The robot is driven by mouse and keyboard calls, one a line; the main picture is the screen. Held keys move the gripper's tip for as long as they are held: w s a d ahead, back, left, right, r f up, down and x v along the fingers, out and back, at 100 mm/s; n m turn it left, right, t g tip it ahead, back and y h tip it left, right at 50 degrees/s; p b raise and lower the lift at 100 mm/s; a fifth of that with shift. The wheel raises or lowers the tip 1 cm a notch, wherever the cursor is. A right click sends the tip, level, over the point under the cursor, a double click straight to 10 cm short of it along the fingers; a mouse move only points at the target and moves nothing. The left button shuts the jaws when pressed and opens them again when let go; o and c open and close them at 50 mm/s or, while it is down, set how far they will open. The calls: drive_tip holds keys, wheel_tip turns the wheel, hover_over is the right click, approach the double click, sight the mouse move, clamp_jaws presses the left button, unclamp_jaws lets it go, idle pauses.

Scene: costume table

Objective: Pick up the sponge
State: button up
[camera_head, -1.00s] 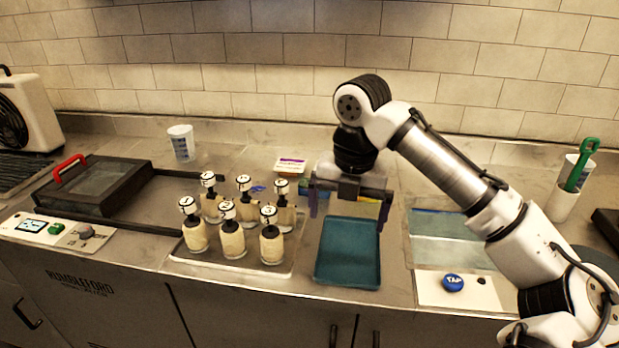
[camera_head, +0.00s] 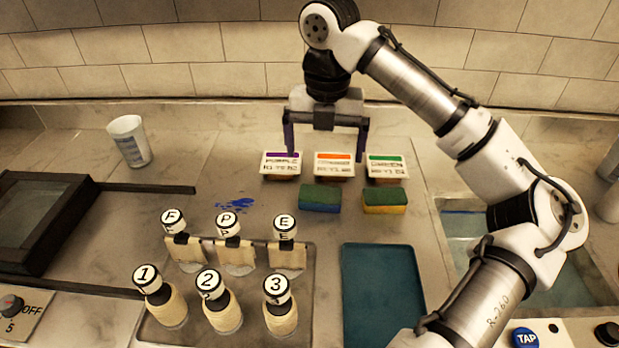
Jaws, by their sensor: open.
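Two sponges lie side by side on the counter, just in front of a row of labelled tubs. The left sponge (camera_head: 320,198) is blue with green.
Tubs labelled purple (camera_head: 281,165), orange (camera_head: 334,166) and green (camera_head: 386,169) stand behind the sponges. A teal tray (camera_head: 383,295) lies in front. Several stamps stand on a board (camera_head: 240,325) at left. A sink (camera_head: 480,225) is at right, a white cup (camera_head: 129,141) back left.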

hover_over(320, 193)
drive_tip(key=f, duration=0.5)
drive_tip(key=s+f, duration=0.1)
drive_tip(key=f, duration=0.2)
drive_tip(key=shift+d+f+p, duration=0.15)
drive_tip(key=shift+d+p, duration=0.05)
drive_tip(key=shift+p, duration=0.2)
drive_tip(key=shift+w+a+f+p, duration=0.15)
drive_tip(key=shift+f+p, duration=0.1)
drive_tip(key=shift+f, duration=0.65)
drive_tip(key=shift+w+d+f+p, duration=0.1)
drive_tip(key=shift+w+f+p, duration=0.15)
drive_tip(key=shift+f, duration=0.65)
drive_tip(key=shift+w+a+f+p, duration=0.1)
drive_tip(key=shift+f+p, duration=0.2)
drive_tip(key=shift+f, duration=0.6)
drive_tip(key=c, duration=0.9)
